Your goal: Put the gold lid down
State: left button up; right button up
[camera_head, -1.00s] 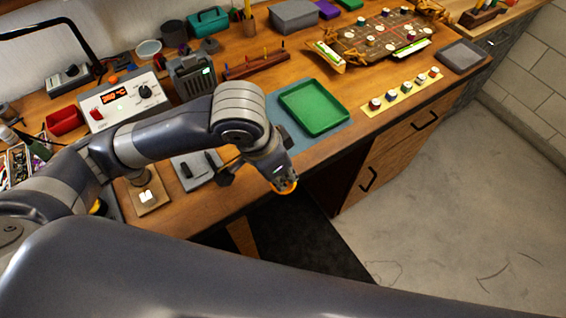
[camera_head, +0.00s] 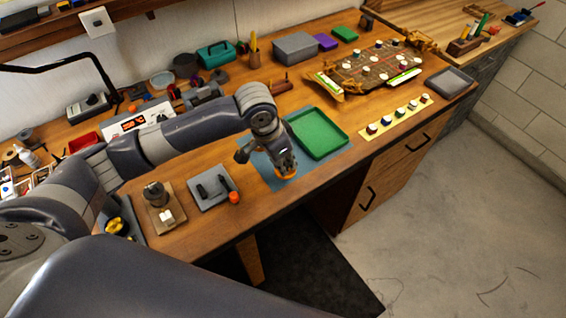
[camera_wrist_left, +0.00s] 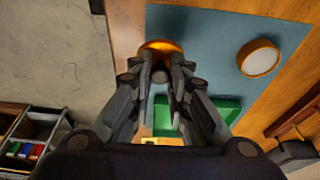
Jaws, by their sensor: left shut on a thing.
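My left gripper (camera_head: 280,158) is shut on the gold lid (camera_head: 286,176) and holds it over the front part of the blue-grey mat (camera_head: 262,178). In the left wrist view the gold lid (camera_wrist_left: 160,45) shows beyond the fingertips (camera_wrist_left: 160,68), partly hidden by them. I cannot tell whether the lid touches the mat. A round piece with a pale top and copper-coloured rim (camera_wrist_left: 258,58) rests on the mat (camera_wrist_left: 215,30) to the right in that view. My right gripper is not in view.
A green tray (camera_head: 318,135) sits on the mat beside the gripper. A grey plate with black parts (camera_head: 210,188) and an orange knob (camera_head: 234,197) lie to the left. A yellow strip with several small pots (camera_head: 395,120) lies right. The bench's front edge is close.

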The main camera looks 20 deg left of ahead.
pick_arm(q)
jog(key=shift+w+a, duration=0.2)
jog(key=shift+w, duration=0.15)
jog(key=shift+f, duration=0.2)
notch_tip(320, 180, down, 3)
jog(key=shift+a+p, duration=0.1)
jog(key=shift+p, duration=0.65)
jog(key=shift+f, duration=0.25)
jog(key=o, duration=0.7)
jog(key=shift+o, duration=0.2)
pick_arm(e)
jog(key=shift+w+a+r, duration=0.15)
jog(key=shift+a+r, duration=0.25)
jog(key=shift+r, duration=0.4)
